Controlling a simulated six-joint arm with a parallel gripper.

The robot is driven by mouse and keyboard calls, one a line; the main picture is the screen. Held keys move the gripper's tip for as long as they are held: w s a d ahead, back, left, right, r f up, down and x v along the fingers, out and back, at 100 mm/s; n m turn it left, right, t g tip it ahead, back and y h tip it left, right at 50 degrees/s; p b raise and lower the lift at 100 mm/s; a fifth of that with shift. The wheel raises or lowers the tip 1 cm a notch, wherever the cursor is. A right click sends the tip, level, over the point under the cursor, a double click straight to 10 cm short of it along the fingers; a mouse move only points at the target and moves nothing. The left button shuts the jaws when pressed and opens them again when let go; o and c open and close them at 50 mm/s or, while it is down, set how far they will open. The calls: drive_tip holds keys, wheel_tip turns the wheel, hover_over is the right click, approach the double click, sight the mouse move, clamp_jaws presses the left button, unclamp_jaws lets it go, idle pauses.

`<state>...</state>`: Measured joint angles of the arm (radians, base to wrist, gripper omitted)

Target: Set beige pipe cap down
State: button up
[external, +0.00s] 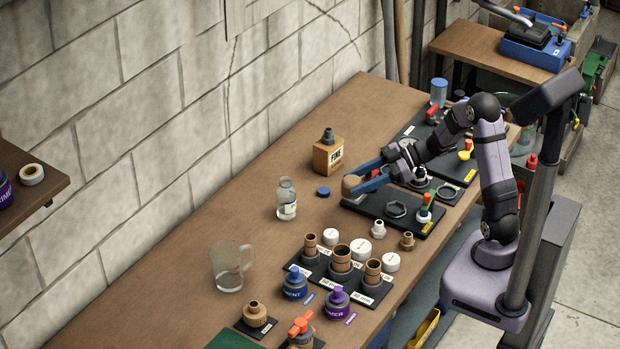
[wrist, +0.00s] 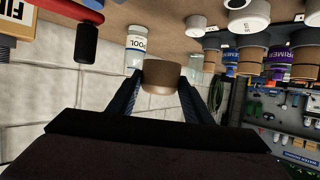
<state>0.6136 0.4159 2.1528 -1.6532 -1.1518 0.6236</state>
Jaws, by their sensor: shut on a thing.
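The beige pipe cap (external: 351,184) is held between the blue fingers of my gripper (external: 358,184), over the left end of a black board (external: 374,212). In the wrist view the cap (wrist: 161,75) sits between the two fingertips (wrist: 160,88). My gripper is shut on it. I cannot tell whether the cap touches the board or hangs just above it. The board also carries a grey ring (external: 396,210) and a small valve (external: 425,208) with coloured handles.
A blue cap (external: 323,192) and a clear labelled bottle (external: 286,200) are to the left. Pipe fittings stand on a black rack (external: 318,271) in front. The wooden bench (external: 225,215) has bare room towards the wall.

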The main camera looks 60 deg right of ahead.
drive_tip(key=shift+f, duration=4.9)
